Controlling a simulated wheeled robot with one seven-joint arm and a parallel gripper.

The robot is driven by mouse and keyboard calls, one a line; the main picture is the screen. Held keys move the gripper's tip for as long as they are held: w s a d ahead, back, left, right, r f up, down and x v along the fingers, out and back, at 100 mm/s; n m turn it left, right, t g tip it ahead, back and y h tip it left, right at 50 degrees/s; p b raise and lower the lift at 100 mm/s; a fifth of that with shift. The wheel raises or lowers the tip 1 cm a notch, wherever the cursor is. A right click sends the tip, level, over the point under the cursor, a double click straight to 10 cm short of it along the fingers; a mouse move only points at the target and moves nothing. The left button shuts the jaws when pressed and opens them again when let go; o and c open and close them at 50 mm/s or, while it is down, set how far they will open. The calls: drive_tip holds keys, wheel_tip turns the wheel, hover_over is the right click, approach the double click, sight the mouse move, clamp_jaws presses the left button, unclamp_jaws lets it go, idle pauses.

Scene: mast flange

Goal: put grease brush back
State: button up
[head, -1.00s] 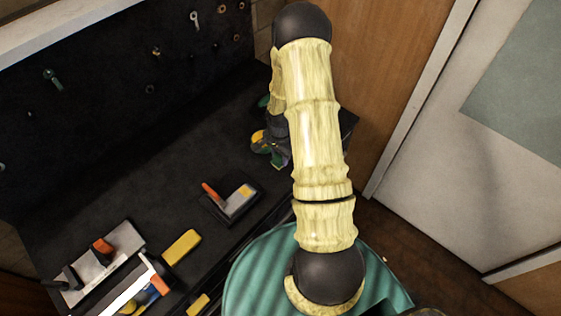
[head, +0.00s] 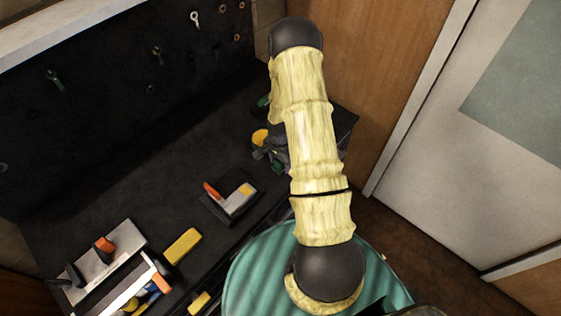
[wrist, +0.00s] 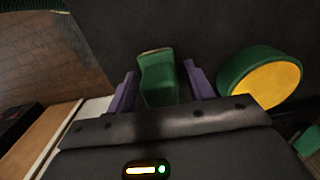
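In the wrist view, a green block-like piece (wrist: 158,78), perhaps the grease brush's handle, lies between the two purple fingers of my gripper (wrist: 160,82). A narrow dark gap shows beside its right side, so the fingers look open around it. Its lower part is hidden by the gripper body, and no bristles show. In the head view my gripper (head: 268,152) is down by the bench's far right end, largely behind my arm; the green piece cannot be made out there.
A round green tin with a yellow top (wrist: 265,82) stands close right of my gripper. The pegboard (head: 110,90) holds several small tools.

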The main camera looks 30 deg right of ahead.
wheel_tip(320, 180, up, 12)
drive_tip(key=b, duration=0.3)
drive_tip(key=shift+r+b, duration=0.15)
drive_tip(key=shift+b, duration=0.25)
idle(0.7)
drive_tip(key=s+a+r+n+t, duration=0.2)
drive_tip(key=s+a+r+n, duration=1)
drive_tip(key=a+r+n, duration=0.1)
drive_tip(key=shift+s+a+n+t, duration=0.2)
drive_tip(key=shift+s+n+t, duration=0.1)
drive_tip(key=shift+n, duration=0.2)
drive_tip(key=shift+w, duration=0.1)
